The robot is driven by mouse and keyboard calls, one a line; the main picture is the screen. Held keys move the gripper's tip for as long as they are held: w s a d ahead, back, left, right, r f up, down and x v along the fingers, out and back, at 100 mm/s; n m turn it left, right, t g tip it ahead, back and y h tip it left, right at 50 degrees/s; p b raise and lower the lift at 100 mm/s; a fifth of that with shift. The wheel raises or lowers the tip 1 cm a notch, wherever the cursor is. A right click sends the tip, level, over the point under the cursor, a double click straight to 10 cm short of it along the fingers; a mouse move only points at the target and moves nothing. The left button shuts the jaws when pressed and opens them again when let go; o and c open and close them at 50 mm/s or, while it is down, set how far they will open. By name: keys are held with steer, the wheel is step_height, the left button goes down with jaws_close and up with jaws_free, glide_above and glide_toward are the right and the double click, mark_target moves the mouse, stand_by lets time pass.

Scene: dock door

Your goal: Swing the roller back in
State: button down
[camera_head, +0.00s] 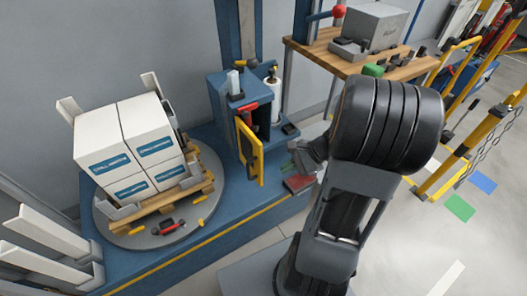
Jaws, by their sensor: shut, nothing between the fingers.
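A yellow swing frame (260,168), which seems to carry the roller, stands out at an angle from the front of the blue wrapper carriage (226,98). A dark opening shows behind it, and the roller itself is hard to make out. A white film roll (273,82) stands upright at the carriage's right side. My gripper (296,160) is shut and empty, to the right of the yellow frame and apart from it in the picture. My wrist and forearm partly hide the gripper.
White boxes (112,136) sit on a wooden pallet on the round turntable (132,238) at left. Small tools lie on the turntable and blue base (228,226). A wooden bench (330,56) stands behind my arm, with yellow railings (440,180) at right.

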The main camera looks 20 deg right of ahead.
steer(key=w+d+f+m+t+y+b, duration=0.1)
steer(key=w+d+f+m+t+b, duration=0.1)
steer(key=w+d+f+m+t, duration=0.4)
steer(key=m+t+b, duration=0.5)
steer(key=m, duration=0.1)
glide_toward(258, 129)
steer(key=x, duration=0.7)
steer(key=shift+w+a, duration=0.2)
steer(key=shift+a, duration=0.05)
